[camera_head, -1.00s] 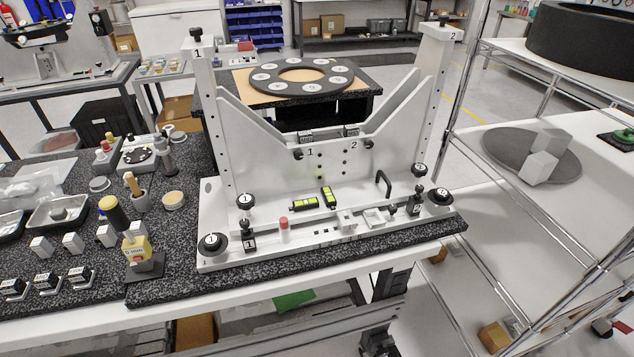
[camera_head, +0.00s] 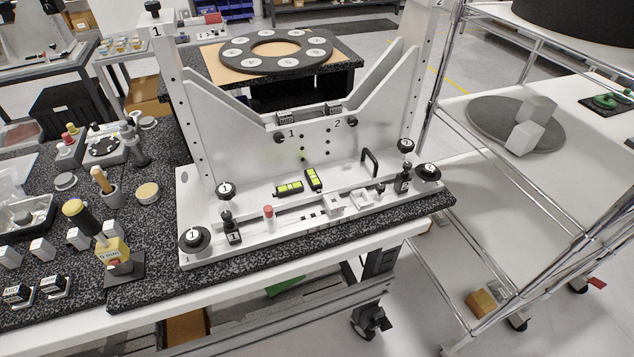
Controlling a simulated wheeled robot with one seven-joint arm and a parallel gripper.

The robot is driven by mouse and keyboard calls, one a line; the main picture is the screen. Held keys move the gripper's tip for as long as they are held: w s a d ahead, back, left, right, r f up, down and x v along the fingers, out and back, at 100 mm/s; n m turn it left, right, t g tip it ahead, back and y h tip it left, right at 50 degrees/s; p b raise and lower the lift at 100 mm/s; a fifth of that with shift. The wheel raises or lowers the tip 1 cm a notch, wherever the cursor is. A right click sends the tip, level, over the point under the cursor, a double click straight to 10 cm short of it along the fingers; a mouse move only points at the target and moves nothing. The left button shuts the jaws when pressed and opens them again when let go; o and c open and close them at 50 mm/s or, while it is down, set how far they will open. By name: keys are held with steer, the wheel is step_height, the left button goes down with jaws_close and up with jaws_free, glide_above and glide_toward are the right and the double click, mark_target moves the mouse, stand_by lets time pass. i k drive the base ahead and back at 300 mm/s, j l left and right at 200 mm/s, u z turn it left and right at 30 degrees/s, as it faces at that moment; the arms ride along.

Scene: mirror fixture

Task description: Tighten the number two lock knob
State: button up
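The white mirror fixture (camera_head: 317,205) stands on a black speckled slab. A printed 2 marks a small black knob (camera_head: 352,122) on the right of its upright plate; a matching knob marked 1 (camera_head: 279,137) is on the left. At the right end of the base are a black round knob (camera_head: 405,146), a larger black knob (camera_head: 428,172) and a small black clamp-like part (camera_head: 403,181); their labels are too small to read surely. I cannot tell which is the lock knob. My gripper is not in view.
Two green-yellow levels (camera_head: 289,188) (camera_head: 314,179) and a red-capped pin (camera_head: 268,217) are on the base.

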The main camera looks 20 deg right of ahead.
mark_target(428, 172)
steer(key=k+j+z, duration=0.1)
steer(key=z, duration=0.3)
steer(key=k+j+z, duration=0.15)
steer(key=z, duration=0.2)
steer(key=k+z, duration=0.15)
steer(key=z, duration=0.25)
